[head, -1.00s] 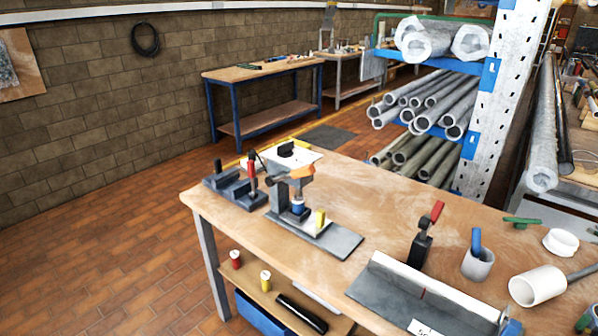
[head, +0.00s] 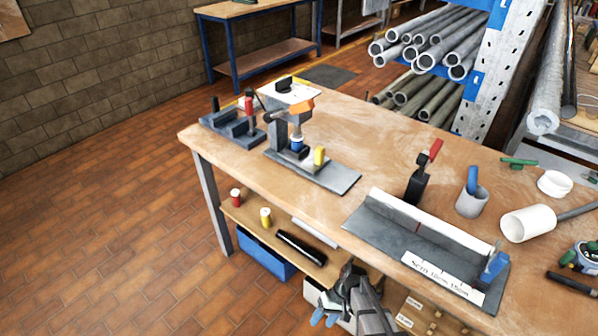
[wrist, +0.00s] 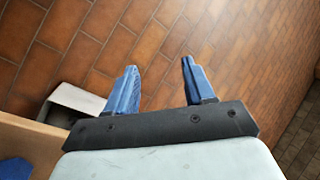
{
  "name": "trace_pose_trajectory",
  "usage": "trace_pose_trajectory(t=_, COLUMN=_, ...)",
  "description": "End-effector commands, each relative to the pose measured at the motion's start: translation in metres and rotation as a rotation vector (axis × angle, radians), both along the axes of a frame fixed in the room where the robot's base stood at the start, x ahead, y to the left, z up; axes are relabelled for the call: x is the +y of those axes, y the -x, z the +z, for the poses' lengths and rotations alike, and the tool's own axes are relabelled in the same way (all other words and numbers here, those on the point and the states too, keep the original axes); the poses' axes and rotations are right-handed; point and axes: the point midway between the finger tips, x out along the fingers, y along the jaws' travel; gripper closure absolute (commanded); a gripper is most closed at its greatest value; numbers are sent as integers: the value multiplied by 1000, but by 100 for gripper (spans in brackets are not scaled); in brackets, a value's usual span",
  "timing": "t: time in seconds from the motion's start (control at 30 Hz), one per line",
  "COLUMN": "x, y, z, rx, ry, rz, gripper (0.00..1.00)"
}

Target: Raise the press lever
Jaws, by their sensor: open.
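The press (head: 279,132) stands near the left end of the workbench, a dark upright on a grey base plate (head: 330,178). Its lever (head: 301,106) has an orange end and reaches out to the right near the top, roughly level. A blue part (head: 296,143) sits under it, and a yellow cylinder (head: 319,155) stands on the plate. My gripper (head: 325,317) is at the bottom of the head view, in front of the bench and well away from the press. In the wrist view its blue fingers (wrist: 160,72) are apart with nothing between them.
A dark fixture with a red handle (head: 249,104) stands left of the press. A red-handled clamp (head: 424,170) and a grey angled fixture (head: 385,238) are to the right. The workbench edge and lower shelf (head: 275,238) lie between my gripper and the press. Tiled floor is clear at left.

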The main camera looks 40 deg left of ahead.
Motion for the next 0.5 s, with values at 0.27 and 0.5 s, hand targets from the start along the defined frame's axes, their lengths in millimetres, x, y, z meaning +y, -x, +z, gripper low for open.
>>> trace_pose_trajectory(t=0.27, x=121, y=42, z=44, rx=21, ry=-150, rz=196, gripper=47)
trace_pose_trajectory(t=0.5, x=203, y=91, z=122, rx=49, ry=-304, rz=366, gripper=47)
